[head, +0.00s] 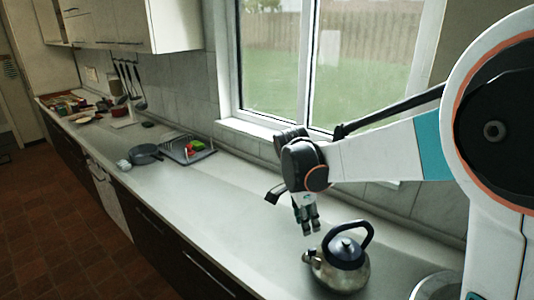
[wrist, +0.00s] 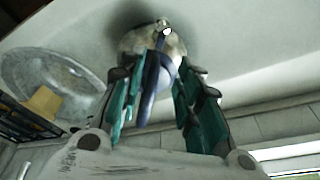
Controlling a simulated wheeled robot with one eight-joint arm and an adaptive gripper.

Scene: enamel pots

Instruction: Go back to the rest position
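My gripper (head: 309,226) hangs fingers down over the counter, just above and left of the kettle in the head view. The kettle (head: 340,272) is metal with a dark lid and a dark arched handle, and stands upright on the counter. In the wrist view my gripper (wrist: 160,70) has its two teal-and-black fingers apart. The kettle (wrist: 150,42) and its handle show beyond and between them. In the head view the fingers look clear of the kettle, so nothing appears held.
The light counter (head: 240,212) is bare left of the kettle. Farther along are a dark pan (head: 146,153) and a dish rack (head: 190,150). A round metal rim (head: 436,287) shows at lower right. The window (head: 325,70) and tiled wall stand close behind my arm.

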